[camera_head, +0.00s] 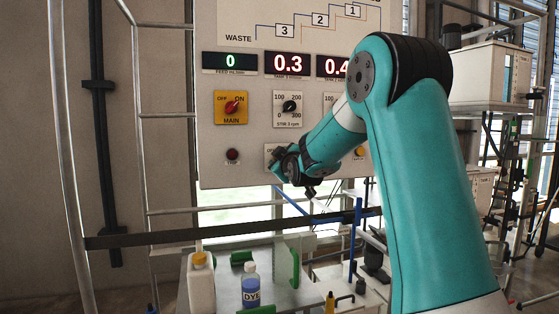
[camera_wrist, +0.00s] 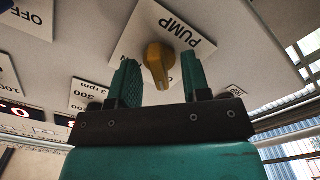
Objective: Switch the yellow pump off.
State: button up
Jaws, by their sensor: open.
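The yellow pump knob (camera_wrist: 160,60) sits on a white plate (camera_wrist: 147,28) lettered PUMP, which appears upside down in the wrist view. My gripper (camera_wrist: 157,76) is open, with one green finger on each side of the knob. I see gaps between the fingers and the knob, so it is not clamped. The plate's switch marks are mostly covered, and I cannot tell which way the knob is set. In the head view my gripper (camera_head: 300,178) is at the lower part of the panel (camera_head: 240,120) and hides the knob there.
The red MAIN switch (camera_head: 231,107), the STIR 3 dial (camera_head: 289,107) and a dark red TRIP lamp (camera_head: 232,155) are nearby. A yellow button or lamp (camera_head: 360,152) is to the right. Below stand a white jug (camera_head: 201,286) and a DYE bottle (camera_head: 250,288). A dark bar (camera_head: 200,233) crosses in front.

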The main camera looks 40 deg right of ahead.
jog(key=b+v, duration=0.3)
jog(key=v, duration=0.4)
jog(key=shift+b, duration=0.3)
